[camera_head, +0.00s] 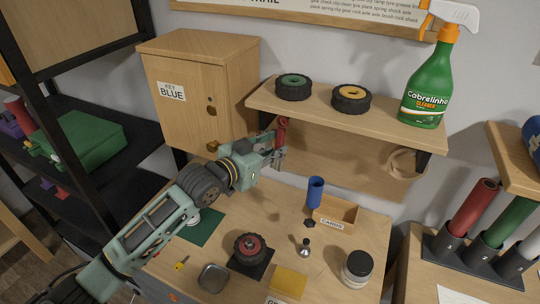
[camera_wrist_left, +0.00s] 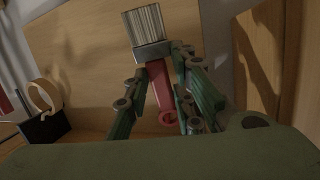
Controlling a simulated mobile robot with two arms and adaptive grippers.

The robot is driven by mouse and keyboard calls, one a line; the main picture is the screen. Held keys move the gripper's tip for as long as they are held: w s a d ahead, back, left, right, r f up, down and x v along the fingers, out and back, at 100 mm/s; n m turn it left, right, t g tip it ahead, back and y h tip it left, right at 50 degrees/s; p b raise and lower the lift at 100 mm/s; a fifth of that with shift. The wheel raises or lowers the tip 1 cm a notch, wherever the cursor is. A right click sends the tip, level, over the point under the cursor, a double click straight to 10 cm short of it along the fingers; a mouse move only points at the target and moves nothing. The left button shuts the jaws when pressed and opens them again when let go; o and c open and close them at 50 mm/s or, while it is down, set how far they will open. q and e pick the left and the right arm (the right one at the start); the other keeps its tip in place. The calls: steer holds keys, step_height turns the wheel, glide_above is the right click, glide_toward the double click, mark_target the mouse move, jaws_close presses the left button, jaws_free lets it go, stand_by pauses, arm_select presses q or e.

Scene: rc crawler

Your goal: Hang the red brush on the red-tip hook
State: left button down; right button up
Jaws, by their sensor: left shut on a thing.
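The red brush (camera_head: 282,130) is held by my left gripper (camera_head: 276,149) below the left part of the wall shelf, in front of the wooden board. In the left wrist view, the red handle (camera_wrist_left: 160,86) lies between the green fingers of the left gripper (camera_wrist_left: 159,72). Its pale bristles and grey ferrule point up the picture, and the round handle end with a hole points down. I cannot make out the red-tip hook in either view. My right gripper is not in view.
The shelf (camera_head: 330,112) carries two wheels and a green spray bottle (camera_head: 428,85). A tan ring (camera_head: 403,164) hangs at the board's right. A wooden cabinet (camera_head: 203,95) stands left of the shelf. The bench below holds a blue cup (camera_head: 315,190), a wheel, a jar and small parts.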

arm_select(q)
steer(key=shift+w+d+b, duration=0.25)
steer(key=shift+w+b, duration=0.1)
steer(key=shift+w, duration=0.15)
steer(key=shift+w+d+f, duration=0.25)
steer(key=shift+w+f, duration=0.15)
steer(key=shift+w, duration=0.25)
steer(key=c, duration=1.4)
jaws_free()
steer(key=shift+f, duration=0.1)
steer(key=shift+s, duration=0.1)
